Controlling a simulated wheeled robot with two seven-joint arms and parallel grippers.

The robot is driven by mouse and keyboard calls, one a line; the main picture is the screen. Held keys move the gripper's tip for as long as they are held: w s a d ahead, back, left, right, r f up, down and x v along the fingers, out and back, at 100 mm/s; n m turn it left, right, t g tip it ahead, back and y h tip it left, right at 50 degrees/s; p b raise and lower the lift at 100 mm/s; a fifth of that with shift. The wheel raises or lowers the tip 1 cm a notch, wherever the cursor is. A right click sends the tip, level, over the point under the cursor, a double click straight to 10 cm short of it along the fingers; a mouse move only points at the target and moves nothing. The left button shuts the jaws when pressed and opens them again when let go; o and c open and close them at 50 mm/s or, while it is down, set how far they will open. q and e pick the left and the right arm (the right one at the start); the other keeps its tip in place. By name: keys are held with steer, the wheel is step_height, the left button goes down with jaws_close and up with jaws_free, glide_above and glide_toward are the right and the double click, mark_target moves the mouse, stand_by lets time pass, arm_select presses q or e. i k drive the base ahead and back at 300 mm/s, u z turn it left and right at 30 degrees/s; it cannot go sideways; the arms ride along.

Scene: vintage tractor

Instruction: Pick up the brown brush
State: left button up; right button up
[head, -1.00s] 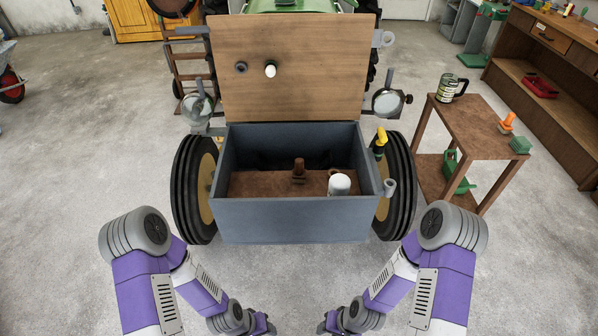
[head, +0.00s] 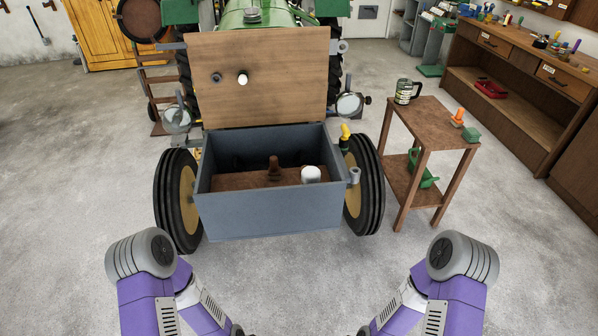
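A brown upright handle-like piece (head: 274,168), which looks like the brown brush, stands inside the open grey box at the tractor. Its lower part blends into the brown surface in the box, so its base is hard to make out. The grey box (head: 270,215) stands in front of me, between two wheels. My two arms come in from the bottom left and bottom right, in front of the box and apart from it. Both grippers are cut off by the bottom edge of the head view.
A white rounded object (head: 311,174) stands right of the brown piece in the box. A wooden lid (head: 265,100) stands raised behind. A yellow-topped tool (head: 345,132) is at the box's right corner. A small wooden table (head: 430,125) stands at right. The floor in front is clear.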

mark_target(274, 171)
steer(key=z, duration=1)
steer(key=i, duration=0.95)
steer(key=u, duration=0.65)
